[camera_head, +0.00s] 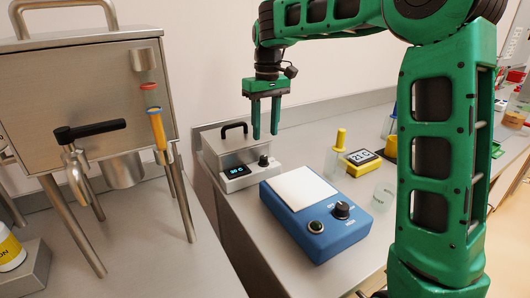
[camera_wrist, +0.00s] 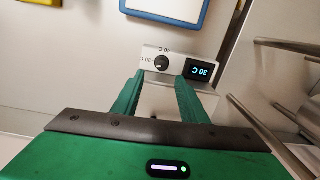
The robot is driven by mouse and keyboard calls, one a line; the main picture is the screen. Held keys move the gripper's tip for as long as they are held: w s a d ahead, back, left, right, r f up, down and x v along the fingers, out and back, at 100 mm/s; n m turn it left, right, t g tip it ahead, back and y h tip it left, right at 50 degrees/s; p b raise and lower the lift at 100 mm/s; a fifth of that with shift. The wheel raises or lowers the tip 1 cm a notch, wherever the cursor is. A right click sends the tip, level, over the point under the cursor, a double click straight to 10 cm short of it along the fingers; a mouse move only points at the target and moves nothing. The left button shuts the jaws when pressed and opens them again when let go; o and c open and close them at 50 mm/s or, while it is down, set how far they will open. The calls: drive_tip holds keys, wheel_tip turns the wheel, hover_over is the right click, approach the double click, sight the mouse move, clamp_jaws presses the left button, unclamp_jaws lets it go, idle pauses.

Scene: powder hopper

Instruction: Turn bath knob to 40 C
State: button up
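The bath (camera_head: 228,152) is a small steel box with a black lid handle, standing on the bench left of a blue device. Its black knob (camera_head: 263,160) sits on the front panel, right of a lit display (camera_head: 237,171) that appears to read 30 C. My gripper (camera_head: 265,137) points down just above the knob, with its two green fingers apart and nothing between them. In the wrist view the knob (camera_wrist: 162,62) lies just beyond the open fingertips (camera_wrist: 160,78), roughly between them. The display (camera_wrist: 202,70) shows upside down beside it. Contact with the knob is not visible.
A blue device (camera_head: 318,215) with a white top and its own black knob stands close in front of the bath. A steel hopper (camera_head: 85,100) on legs is at the left. A yellow-topped vial (camera_head: 337,150) and a glass beaker (camera_head: 383,196) stand further right.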

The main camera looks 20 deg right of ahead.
sight(264, 156)
drive_tip(key=f, duration=0.8)
drive_tip(key=shift+a+f, duration=0.15)
drive_tip(key=shift+a, duration=0.2)
drive_tip(key=shift+c, duration=0.3)
clamp_jaws()
drive_tip(key=shift+d, duration=0.15)
